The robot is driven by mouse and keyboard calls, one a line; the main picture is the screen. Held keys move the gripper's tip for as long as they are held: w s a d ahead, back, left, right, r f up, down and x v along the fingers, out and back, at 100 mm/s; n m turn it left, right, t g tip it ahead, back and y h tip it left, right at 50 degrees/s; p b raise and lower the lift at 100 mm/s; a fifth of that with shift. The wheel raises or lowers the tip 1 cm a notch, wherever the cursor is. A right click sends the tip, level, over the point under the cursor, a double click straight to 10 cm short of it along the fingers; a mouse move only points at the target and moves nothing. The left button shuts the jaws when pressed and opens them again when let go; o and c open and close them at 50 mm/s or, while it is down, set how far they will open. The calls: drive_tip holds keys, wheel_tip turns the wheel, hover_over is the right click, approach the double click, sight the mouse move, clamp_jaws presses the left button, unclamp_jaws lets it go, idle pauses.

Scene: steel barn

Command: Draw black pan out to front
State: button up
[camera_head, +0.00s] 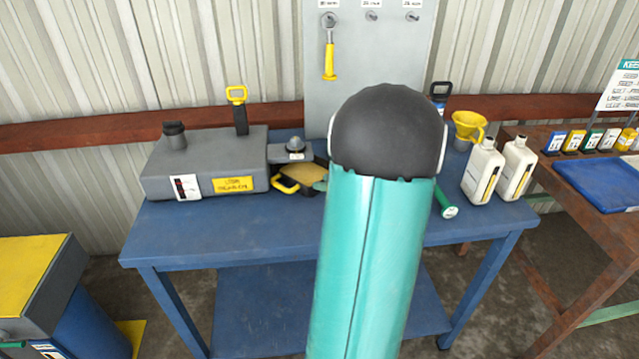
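The grey tank (205,158) and a grey domed item (294,146) stand close to the pan. A green-handled tool (446,205), two white bottles (484,172) and a yellow funnel (468,124) are at the right. The table's front left strip is clear.

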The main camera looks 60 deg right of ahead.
sight(294, 180)
drive_tip(key=x, duration=1.3)
drive_tip(key=shift+w+d+f, duration=0.2)
drive_tip(key=shift+w+d, duration=0.05)
drive_tip(key=shift+c, duration=0.4)
clamp_jaws()
